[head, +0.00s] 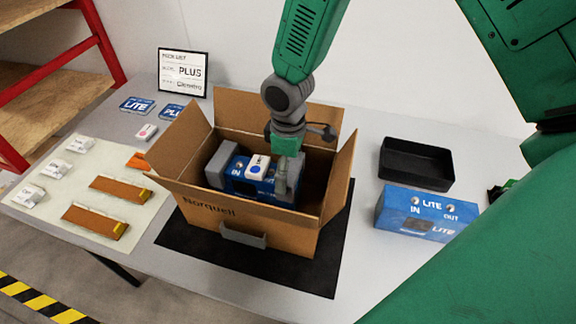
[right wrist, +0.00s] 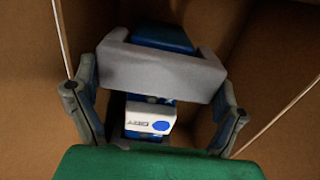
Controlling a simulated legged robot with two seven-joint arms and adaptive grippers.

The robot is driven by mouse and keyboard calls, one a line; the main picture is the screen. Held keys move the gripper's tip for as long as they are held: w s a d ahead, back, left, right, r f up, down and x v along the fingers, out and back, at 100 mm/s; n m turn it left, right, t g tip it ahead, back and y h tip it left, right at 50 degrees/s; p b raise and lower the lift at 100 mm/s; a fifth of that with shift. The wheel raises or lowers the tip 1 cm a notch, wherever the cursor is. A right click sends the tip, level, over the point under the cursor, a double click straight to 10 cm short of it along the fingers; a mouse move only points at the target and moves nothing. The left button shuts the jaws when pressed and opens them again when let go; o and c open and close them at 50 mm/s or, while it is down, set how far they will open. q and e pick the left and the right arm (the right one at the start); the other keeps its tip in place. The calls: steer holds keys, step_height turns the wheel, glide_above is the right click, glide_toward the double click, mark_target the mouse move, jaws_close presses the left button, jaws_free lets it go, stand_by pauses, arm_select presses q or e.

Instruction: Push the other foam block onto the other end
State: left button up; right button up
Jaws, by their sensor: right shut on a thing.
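An open cardboard box (head: 245,238) holds a blue analyser unit (head: 240,185) with a white module (head: 257,167) on top. A grey foam block (head: 219,165) is at the unit's left end. My right gripper (head: 286,172) reaches down into the box at the unit's right end. In the right wrist view its fingers (right wrist: 157,112) are shut on a grey foam block (right wrist: 160,73). The white module (right wrist: 150,118) also shows there between the fingers. How far this block sits over the end is hidden. I see no left gripper.
A black tray (head: 415,163) and a blue LITE unit (head: 425,213) stand right of the box. A pale mat (head: 85,190) with orange-brown strips and white packets lies left. A pick list sign (head: 183,73) stands behind. Raised box flaps surround my right gripper.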

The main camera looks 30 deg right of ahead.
steer(key=shift+f+b, duration=0.4)
steer(key=shift+f, duration=0.45)
stand_by(0.6)
steer(key=o, duration=0.6)
steer(key=shift+o, duration=0.2)
steer(key=shift+r, duration=0.15)
step_height(320, 180, up, 7)
steer(key=p, duration=0.7)
